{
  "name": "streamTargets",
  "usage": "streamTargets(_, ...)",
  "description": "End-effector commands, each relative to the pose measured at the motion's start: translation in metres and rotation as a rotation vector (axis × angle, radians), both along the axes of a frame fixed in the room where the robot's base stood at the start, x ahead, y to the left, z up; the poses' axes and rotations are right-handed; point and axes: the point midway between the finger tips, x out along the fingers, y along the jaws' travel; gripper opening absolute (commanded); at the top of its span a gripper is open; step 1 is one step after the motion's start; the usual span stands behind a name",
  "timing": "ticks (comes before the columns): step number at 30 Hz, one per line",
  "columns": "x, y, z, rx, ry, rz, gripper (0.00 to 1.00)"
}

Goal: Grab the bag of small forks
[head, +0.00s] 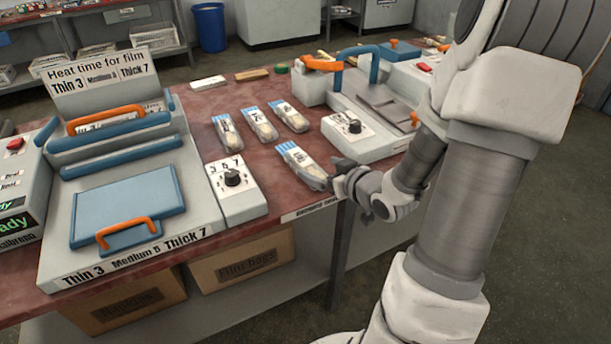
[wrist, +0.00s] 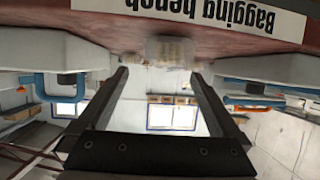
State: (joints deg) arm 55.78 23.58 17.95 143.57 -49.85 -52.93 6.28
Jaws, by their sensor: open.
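Several clear bags with blue-and-white tops lie on the red bench in the head view. The nearest bag (head: 301,165) lies close to the front edge. Three more bags, one at the left (head: 228,132), one in the middle (head: 259,124) and one at the right (head: 289,117), lie in a row behind it. I cannot read which holds small forks. My gripper (head: 338,178) is at the front edge, beside the near end of the nearest bag. In the wrist view, my gripper (wrist: 160,76) is open, with a blurred pale bag (wrist: 170,50) beyond and between its fingertips. Contact cannot be told.
A film sealer (head: 125,205) with a dial box (head: 236,190) stands left of the bags. Another sealer (head: 365,125) stands close on the right. The bench edge carries a "Bagging bench" sign (wrist: 190,12), upside down in the wrist view. Cardboard boxes (head: 245,262) sit below.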

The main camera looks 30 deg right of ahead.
Motion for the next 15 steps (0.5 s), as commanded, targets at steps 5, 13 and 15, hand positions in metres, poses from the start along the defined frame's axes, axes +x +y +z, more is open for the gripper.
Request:
streamTargets(5, 0.015, 0.003, -0.007, 0.002, 0.000, 0.001, 1.00)
streamTargets(13, 0.037, 0.012, -0.022, 0.001, -0.002, 0.004, 1.00)
streamTargets(15, 0.045, 0.014, -0.026, 0.001, -0.002, 0.002, 1.00)
